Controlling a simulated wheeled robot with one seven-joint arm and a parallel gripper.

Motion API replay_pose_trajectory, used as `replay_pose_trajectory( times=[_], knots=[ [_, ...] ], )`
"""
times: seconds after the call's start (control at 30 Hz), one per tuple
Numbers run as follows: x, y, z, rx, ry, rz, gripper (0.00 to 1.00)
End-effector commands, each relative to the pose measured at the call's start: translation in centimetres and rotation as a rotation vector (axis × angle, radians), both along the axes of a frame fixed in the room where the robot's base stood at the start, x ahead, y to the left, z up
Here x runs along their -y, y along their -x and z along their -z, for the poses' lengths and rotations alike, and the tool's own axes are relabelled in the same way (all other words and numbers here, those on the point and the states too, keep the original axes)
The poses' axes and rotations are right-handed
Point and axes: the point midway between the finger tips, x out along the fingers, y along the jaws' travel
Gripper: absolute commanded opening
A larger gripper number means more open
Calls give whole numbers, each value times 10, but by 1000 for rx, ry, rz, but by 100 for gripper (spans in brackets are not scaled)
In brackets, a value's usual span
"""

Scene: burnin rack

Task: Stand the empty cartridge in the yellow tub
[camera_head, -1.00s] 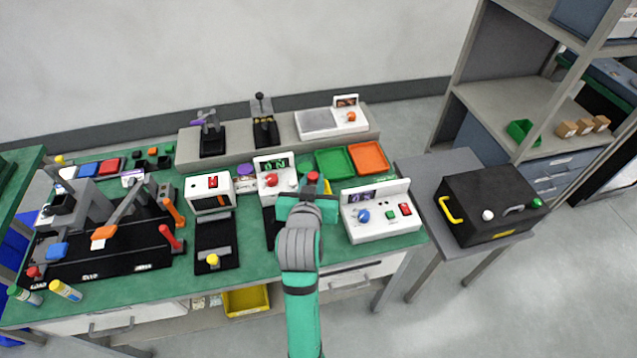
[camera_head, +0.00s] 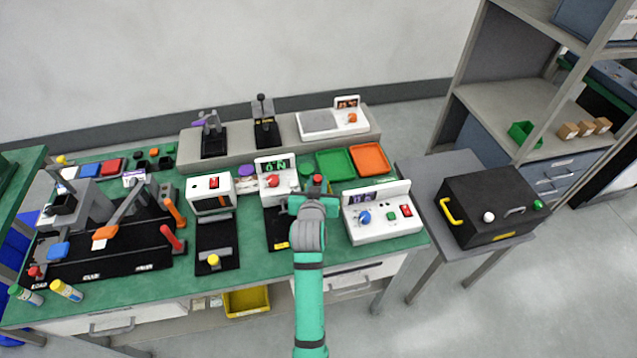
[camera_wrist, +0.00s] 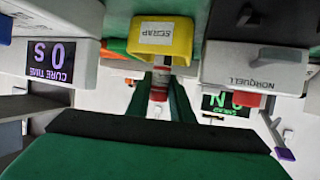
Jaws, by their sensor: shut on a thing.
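My gripper (camera_wrist: 159,98) is shut on a slim cartridge (camera_wrist: 160,82) with a red end and a paler part. In the wrist view, which looks upside down, the cartridge sits between the two green fingers. Its pale end overlaps the rim edge of the yellow tub (camera_wrist: 160,38), labelled SCRAP. I cannot tell whether that end is inside the tub or only in front of it. In the head view my gripper (camera_head: 313,198) is over the bench's right half, with the cartridge's red end (camera_head: 317,179) showing above it. It largely hides the tub there.
The white cure-time box (camera_head: 381,214) stands close to the right of my gripper. A white device with a red knob (camera_head: 273,182) stands to the left. Green (camera_head: 335,165) and orange (camera_head: 369,158) trays lie behind. A yellow bin (camera_head: 246,303) sits under the bench.

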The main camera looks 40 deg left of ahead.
Motion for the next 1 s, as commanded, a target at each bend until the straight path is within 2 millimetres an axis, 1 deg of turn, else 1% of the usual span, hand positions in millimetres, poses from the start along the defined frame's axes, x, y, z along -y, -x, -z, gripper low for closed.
replay_pose_trajectory(
  times=[0.37, 0.4, 0.43, 0.47, 0.73, 0.83, 1.0],
  knots=[
    [3, -2, 4, 0, 0, 5, 0],
    [3, -2, 3, 0, 0, 5, 27],
    [3, -2, 3, 0, 0, 5, 34],
    [3, -2, 3, 0, 0, 5, 39],
    [2, -1, 3, 0, 0, 3, 39],
    [2, -1, -1, 1, 0, 3, 39],
    [13, 17, -8, -1, -1, 4, 39]
  ],
)
